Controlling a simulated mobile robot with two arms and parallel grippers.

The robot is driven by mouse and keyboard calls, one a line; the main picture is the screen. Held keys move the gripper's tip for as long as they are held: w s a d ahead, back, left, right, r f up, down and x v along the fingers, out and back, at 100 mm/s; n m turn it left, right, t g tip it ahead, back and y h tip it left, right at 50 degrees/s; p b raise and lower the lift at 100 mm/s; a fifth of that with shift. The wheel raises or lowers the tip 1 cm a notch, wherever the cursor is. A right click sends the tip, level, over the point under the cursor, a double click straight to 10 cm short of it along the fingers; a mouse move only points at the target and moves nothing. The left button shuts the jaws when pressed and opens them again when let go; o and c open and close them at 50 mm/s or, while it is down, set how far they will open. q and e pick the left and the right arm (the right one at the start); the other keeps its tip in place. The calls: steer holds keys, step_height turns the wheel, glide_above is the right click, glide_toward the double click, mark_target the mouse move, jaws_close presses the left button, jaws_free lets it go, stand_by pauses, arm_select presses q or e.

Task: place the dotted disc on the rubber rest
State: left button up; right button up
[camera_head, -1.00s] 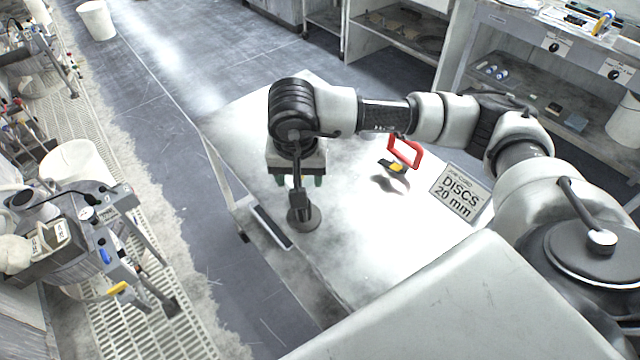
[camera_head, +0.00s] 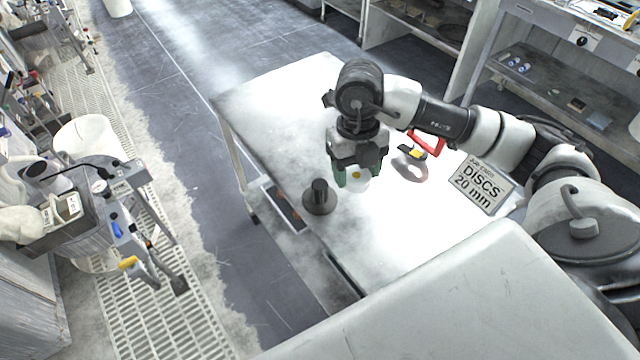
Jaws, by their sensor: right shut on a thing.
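My right gripper (camera_head: 357,178) is above the left part of the white table, pointing down, its green-tipped fingers shut on a pale piece with a yellow dot (camera_head: 356,175). This looks like the dotted disc; the fingers hide part of it. A dark round piece with an upright knob (camera_head: 319,198) stands on the table just left of the gripper, apart from it. A dark strip with a pale frame and orange spots (camera_head: 282,207) lies by the table's left edge. I cannot tell for sure which thing is the rubber rest. My left gripper is not in view.
A sign reading "DISCS 20 mm" (camera_head: 481,183) stands at the right of the table (camera_head: 290,100). A red-handled tool with a yellow part (camera_head: 425,145) lies behind my right arm. The table's far left part is clear.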

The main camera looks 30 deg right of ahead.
steer(key=m, duration=0.2)
steer(key=d+m, duration=0.1)
steer(key=shift+s+f+m+y, duration=0.2)
steer(key=shift+s+m+y, duration=0.1)
steer(key=shift+s+m, duration=0.1)
steer(key=shift+m+t, duration=0.3)
steer(key=shift+m, duration=0.6)
steer(key=shift+w+f, duration=0.15)
steer(key=shift+w, duration=0.2)
steer(key=p, duration=0.3)
glide_above(320, 185)
step_height(320, 185, down, 6)
steer(key=shift+w+f, duration=0.15)
steer(key=shift+f, duration=0.05)
step_height(320, 185, down, 4)
steer(key=shift+r+p, duration=0.15)
steer(key=shift+p, duration=0.3)
steer(key=shift+f, duration=0.25)
steer(key=shift+f, duration=0.1)
